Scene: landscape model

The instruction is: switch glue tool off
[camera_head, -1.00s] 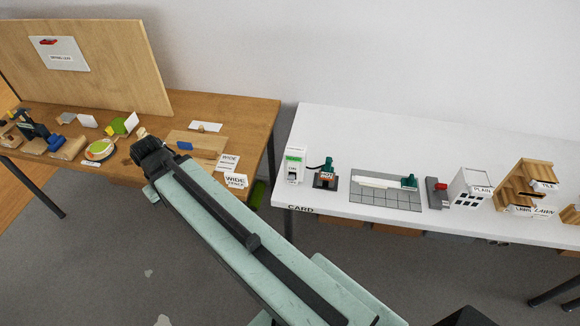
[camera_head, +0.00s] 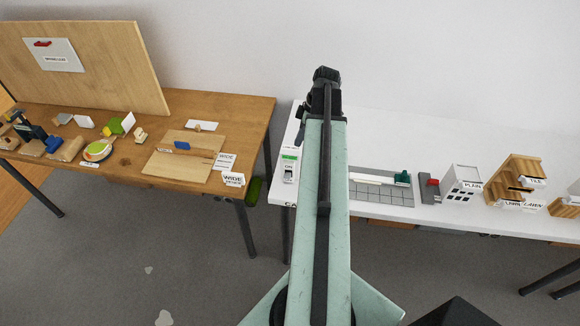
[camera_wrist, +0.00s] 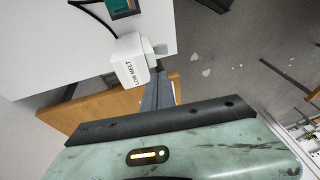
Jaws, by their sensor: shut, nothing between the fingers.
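A small white box (camera_wrist: 130,58) labelled LOW MELT stands at the white table's edge in the wrist view. A grey tab (camera_wrist: 160,49) sticks out from its side. In the head view, a white box with a green label and a dark switch (camera_head: 289,168) stands at the table's left front corner. A dark green tool (camera_wrist: 122,6) on a dark base shows partly at the wrist view's top, with a black cable near it; my arm hides it in the head view. My gripper (camera_wrist: 158,82) is shut and empty, its fingertips close to the LOW MELT box; contact cannot be told.
The white table (camera_head: 395,135) holds a grey gridded mat (camera_head: 375,195), a grey block with a red top (camera_head: 430,188) and small model houses (camera_head: 462,185) to the right. A wooden table (camera_head: 245,115) with several craft parts stands at left, with a gap between the tables.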

